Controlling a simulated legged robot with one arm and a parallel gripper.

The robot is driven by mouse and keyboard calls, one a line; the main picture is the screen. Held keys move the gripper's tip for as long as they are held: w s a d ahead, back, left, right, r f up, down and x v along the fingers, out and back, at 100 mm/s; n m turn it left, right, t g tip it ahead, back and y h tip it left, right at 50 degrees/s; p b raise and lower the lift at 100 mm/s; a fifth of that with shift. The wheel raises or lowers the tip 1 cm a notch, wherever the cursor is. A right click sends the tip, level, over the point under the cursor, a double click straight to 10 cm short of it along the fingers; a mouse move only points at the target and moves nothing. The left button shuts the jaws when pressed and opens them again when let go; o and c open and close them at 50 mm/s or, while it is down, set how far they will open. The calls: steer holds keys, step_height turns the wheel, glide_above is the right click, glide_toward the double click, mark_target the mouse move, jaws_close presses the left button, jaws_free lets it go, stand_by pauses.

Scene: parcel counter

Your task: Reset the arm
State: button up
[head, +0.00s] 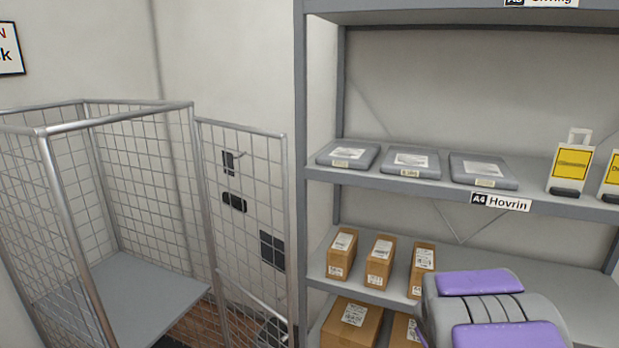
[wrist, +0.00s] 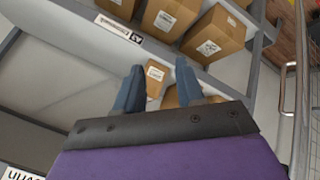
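My gripper shows in the wrist view (wrist: 160,68), with two dark blue fingers spread apart. Nothing is clasped between them; a brown box (wrist: 155,76) shows through the gap, seemingly beyond the fingertips. In the head view my arm, grey with purple panels, reaches in at the bottom right in front of the shelves. The gripper itself cannot be made out there.
A metal shelf rack (head: 481,203) holds grey parcels (head: 411,163), yellow-labelled items (head: 570,165) and small brown boxes (head: 380,262). Larger boxes (head: 351,323) sit lower. A wire mesh cage (head: 140,132) with a grey platform stands at the left.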

steer(key=s+a+r+m+g+y, duration=0.1)
steer(key=s+a, duration=0.4)
steer(key=s, duration=0.8)
steer(key=s+a+r+m+g+y, duration=0.1)
steer(key=s+a+r+g, duration=0.2)
steer(key=s, duration=0.9)
steer(key=s+a+r+g+y, duration=0.1)
steer(key=s+a+g, duration=0.3)
steer(key=s+a, duration=0.5)
steer(key=s+r, duration=0.1)
steer(key=s, duration=0.3)
steer(key=shift+s+r+m+y, duration=0.2)
steer(key=shift+s+m+y, duration=0.15)
steer(key=shift+m+y, duration=0.05)
